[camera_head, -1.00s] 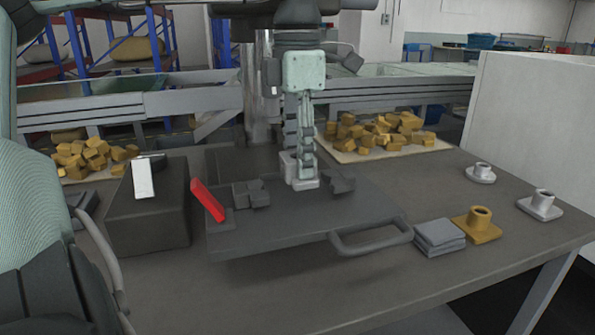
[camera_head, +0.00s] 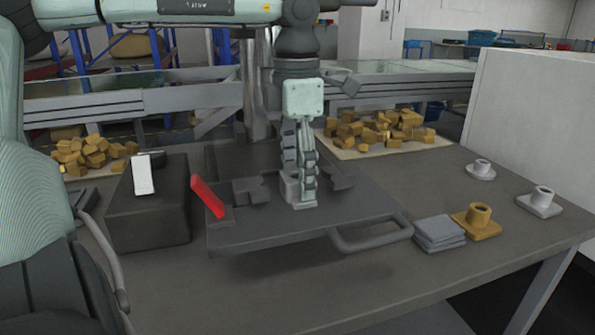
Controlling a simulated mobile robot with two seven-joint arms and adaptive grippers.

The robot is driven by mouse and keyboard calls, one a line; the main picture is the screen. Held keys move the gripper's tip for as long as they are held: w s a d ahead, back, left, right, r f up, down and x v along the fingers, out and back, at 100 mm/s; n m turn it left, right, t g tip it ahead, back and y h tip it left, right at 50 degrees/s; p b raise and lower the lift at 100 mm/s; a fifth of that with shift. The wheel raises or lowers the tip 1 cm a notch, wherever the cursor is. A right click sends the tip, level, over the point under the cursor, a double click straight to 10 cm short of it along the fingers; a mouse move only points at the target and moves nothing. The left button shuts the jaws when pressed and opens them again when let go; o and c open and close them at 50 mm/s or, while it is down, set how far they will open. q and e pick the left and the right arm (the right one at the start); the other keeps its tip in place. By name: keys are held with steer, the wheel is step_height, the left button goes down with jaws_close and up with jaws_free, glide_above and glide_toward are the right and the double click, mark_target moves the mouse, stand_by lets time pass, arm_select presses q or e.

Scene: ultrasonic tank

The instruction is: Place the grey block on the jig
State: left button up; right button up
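The jig is a dark plate (camera_head: 285,232) with a looped front handle, a red lever (camera_head: 207,197) and dark raised blocks (camera_head: 251,191) on top. My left gripper (camera_head: 303,186) points straight down over the jig's middle. It looks shut on the light grey block (camera_head: 305,203), which sits at its fingertips between the dark raised blocks. The fingers are seen nearly edge-on and hide part of the block. I cannot tell whether the block touches the jig. My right gripper is not in view.
A dark box (camera_head: 148,215) with a white-faced piece stands left of the jig. Stacked grey plates (camera_head: 438,233), a yellow flanged part (camera_head: 477,222) and two grey flanged parts stand to the right. Yellow blocks lie in piles behind. The front of the table (camera_head: 300,290) is clear.

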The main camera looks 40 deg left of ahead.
mark_target(297, 178)
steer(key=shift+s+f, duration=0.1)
arm_select(q)
steer(key=shift+r, duration=0.15)
step_height(297, 178, up, 2)
steer(key=shift+w+r, duration=0.1)
step_height(297, 178, up, 10)
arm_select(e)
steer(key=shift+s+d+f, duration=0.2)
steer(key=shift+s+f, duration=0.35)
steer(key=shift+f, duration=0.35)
